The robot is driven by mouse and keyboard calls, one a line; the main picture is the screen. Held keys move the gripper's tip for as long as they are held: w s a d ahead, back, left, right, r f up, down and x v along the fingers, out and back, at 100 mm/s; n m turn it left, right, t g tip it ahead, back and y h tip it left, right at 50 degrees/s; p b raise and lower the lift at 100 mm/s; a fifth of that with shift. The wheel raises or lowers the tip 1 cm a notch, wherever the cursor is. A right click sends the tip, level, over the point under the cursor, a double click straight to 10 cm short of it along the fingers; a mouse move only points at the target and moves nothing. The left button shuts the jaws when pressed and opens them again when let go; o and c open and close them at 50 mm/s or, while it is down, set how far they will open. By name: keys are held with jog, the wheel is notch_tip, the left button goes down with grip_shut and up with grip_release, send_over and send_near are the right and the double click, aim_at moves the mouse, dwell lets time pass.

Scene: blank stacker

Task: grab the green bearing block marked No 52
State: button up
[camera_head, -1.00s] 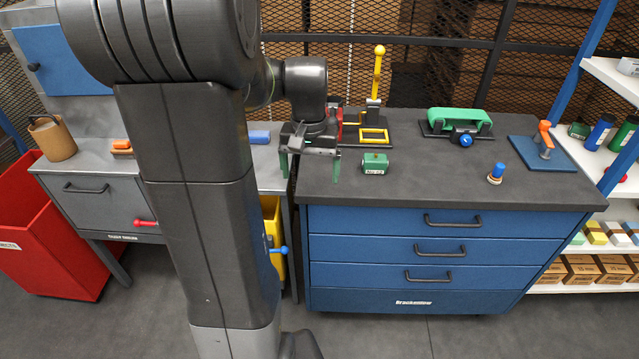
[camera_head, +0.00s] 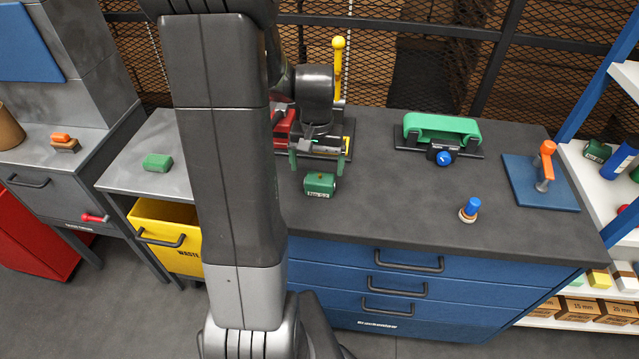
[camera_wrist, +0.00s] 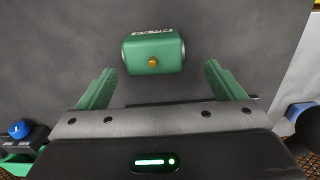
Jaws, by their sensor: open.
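A green bearing block (camera_head: 319,184) with a white label on its front sits on the dark top of the blue drawer cabinet. The label's number is too small to read surely. My gripper (camera_head: 317,162) has its green fingers apart, just behind and above the block in the head view. In the wrist view the green block (camera_wrist: 153,52) lies ahead of the palm, roughly centred between the spread fingers of the gripper (camera_wrist: 160,72). A brass-coloured knob shows on it. Nothing is held.
A red and yellow lever press (camera_head: 338,70) stands behind my gripper. A green-topped fixture (camera_head: 440,127), a blue-handled stamp (camera_head: 470,208) and an orange clamp on a blue plate (camera_head: 540,190) stand to the right. Another green block (camera_head: 157,162) lies on the grey bench left.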

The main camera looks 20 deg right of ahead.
aim_at(320, 174)
jog(key=f, duration=0.3)
jog(key=s+f, duration=0.1)
jog(key=f, duration=0.1)
jog(key=shift+d+p, duration=0.15)
jog(key=shift+p, duration=0.25)
jog(key=c, duration=1.5)
